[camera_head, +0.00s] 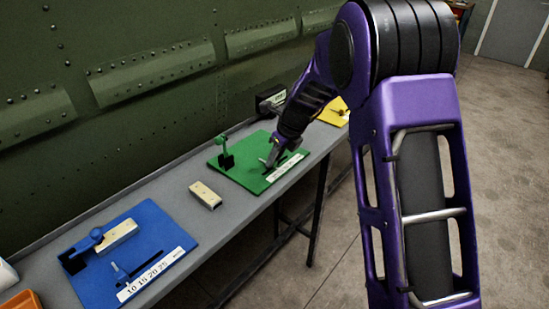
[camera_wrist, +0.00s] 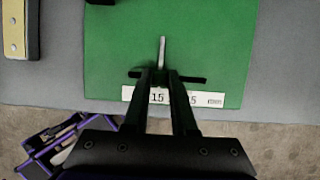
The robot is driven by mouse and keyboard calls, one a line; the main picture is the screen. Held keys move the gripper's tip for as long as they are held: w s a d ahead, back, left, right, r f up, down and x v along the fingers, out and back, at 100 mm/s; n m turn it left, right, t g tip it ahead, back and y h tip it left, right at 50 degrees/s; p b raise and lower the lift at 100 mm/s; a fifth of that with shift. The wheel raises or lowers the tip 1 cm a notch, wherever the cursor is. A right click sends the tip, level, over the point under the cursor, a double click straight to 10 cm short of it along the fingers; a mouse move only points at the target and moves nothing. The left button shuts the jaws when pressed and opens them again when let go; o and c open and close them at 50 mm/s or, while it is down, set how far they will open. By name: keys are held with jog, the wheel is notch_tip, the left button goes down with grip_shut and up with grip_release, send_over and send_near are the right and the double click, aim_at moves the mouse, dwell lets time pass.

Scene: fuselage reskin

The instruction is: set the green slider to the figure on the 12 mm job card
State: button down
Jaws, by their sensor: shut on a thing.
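The green board (camera_head: 236,176) lies on the bench, with a white number strip (camera_head: 285,167) along its front edge. In the wrist view the board (camera_wrist: 215,40) has a dark slot (camera_wrist: 195,79), and the strip (camera_wrist: 157,97) shows "15", then a "5" and "mm"; the rest is behind my fingers. My gripper (camera_wrist: 163,76) is over the slot, shut on the green slider, which is mostly hidden between the fingers. A pale thin bar (camera_wrist: 162,50) sticks out beyond the fingertips. My gripper (camera_head: 271,158) also shows at the board in the head view. I cannot make out a 12 mm job card.
A blue board (camera_head: 85,285) with a similar slider and strip lies at the near left. A pale block (camera_head: 205,195) rests between the boards. A green clamp (camera_head: 223,150) stands at the green board's back left. A yellow board (camera_head: 336,115) is farther along.

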aim_at(282, 157)
dwell(0.3)
jog(key=shift+w+d+r, duration=0.1)
jog(key=shift+w+d, duration=0.05)
jog(key=w+d+p, duration=0.1)
jog(key=w, duration=0.1)
jog(key=w+d+p, duration=0.2)
jog(key=c, duration=0.7)
grip_release()
jog(key=shift+c, duration=0.2)
